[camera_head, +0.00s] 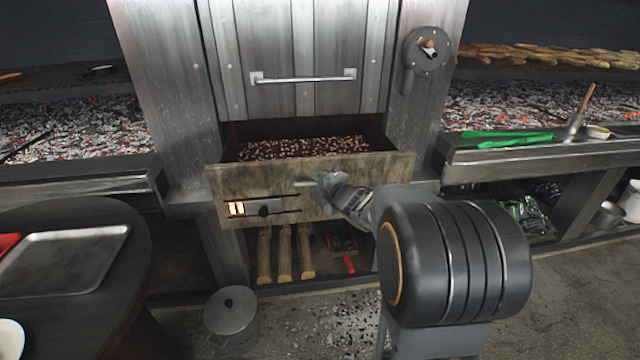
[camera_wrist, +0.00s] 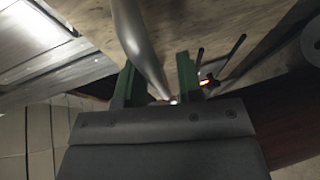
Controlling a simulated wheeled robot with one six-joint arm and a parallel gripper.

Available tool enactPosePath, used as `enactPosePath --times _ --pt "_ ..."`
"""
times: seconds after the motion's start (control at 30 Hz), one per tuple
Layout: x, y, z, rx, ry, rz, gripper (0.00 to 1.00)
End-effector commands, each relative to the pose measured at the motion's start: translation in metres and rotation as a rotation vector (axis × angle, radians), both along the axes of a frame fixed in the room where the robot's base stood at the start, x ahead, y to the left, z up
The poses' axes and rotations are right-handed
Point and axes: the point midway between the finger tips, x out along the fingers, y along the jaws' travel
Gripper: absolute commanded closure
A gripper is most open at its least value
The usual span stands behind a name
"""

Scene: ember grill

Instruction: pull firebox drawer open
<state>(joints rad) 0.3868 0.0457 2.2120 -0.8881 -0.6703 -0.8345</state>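The firebox drawer (camera_head: 225,180) stands pulled out from the metal grill body, with its worn front panel forward and a bed of small coals (camera_head: 300,147) showing inside. Its bar handle (camera_head: 304,184) is partly hidden by my gripper (camera_head: 325,181) in the head view. In the wrist view, the metal handle bar (camera_wrist: 143,45) runs diagonally between the green fingers of my gripper (camera_wrist: 157,75). The fingers are apart, with gaps visible beside the bar, so my gripper looks open around the handle.
A closed door with a horizontal bar (camera_head: 304,79) is above the drawer. Logs (camera_head: 284,255) lie on the shelf below. A lidded pot (camera_head: 231,318) stands on the floor, a round table (camera_head: 125,265) at left. Ember beds flank the grill.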

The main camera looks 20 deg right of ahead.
Motion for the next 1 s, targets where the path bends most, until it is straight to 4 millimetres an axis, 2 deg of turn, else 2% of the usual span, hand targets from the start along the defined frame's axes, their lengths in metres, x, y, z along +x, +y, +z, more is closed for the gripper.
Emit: enactPosePath --times 0.27,0.43,0.8,1.0 --pt "0.0 0.001 0.001 0.0 -0.003 0.002 0.61" --pt "-0.012 -0.001 0.006 -0.002 -0.004 0.0 0.61" --pt "-0.084 -0.011 0.02 0.0 -0.004 -0.003 0.61" --pt "-0.115 -0.015 0.026 -0.001 -0.003 -0.002 0.61"
